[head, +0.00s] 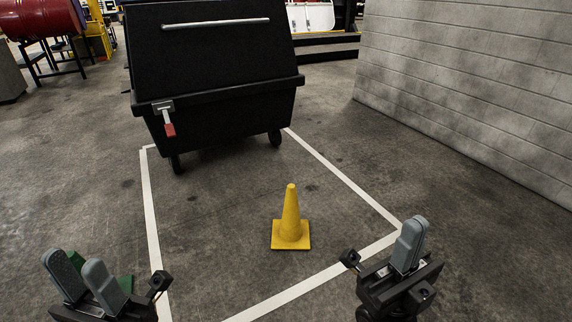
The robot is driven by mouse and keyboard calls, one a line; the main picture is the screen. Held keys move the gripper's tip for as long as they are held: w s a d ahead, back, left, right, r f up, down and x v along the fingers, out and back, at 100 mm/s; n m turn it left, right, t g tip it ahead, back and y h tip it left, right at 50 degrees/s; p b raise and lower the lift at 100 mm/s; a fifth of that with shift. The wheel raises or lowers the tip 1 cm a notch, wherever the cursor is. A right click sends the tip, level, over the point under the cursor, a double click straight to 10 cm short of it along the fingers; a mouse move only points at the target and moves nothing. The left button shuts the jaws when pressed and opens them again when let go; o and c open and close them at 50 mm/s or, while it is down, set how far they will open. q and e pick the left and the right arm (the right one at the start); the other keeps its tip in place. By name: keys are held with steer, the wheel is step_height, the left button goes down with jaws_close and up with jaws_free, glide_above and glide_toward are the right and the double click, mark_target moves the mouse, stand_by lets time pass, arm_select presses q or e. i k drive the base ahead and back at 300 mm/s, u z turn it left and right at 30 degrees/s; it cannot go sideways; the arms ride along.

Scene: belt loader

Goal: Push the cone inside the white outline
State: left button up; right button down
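The yellow cone (290,222) stands upright on the concrete floor in the head view, near the middle. The white outline (152,215) is painted on the floor. The cone's square base is inside the outline, between its right line and near line, clear of both.
A black wheeled dumpster (215,75) stands at the outline's far end, behind the cone. A grey block wall (475,80) runs along the right. A green object (125,284) is partly hidden behind my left gripper. Floor around the cone is clear.

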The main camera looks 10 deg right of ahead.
mark_target(291, 232)
steer(key=i, duration=1.4)
steer(key=z, duration=1.75)
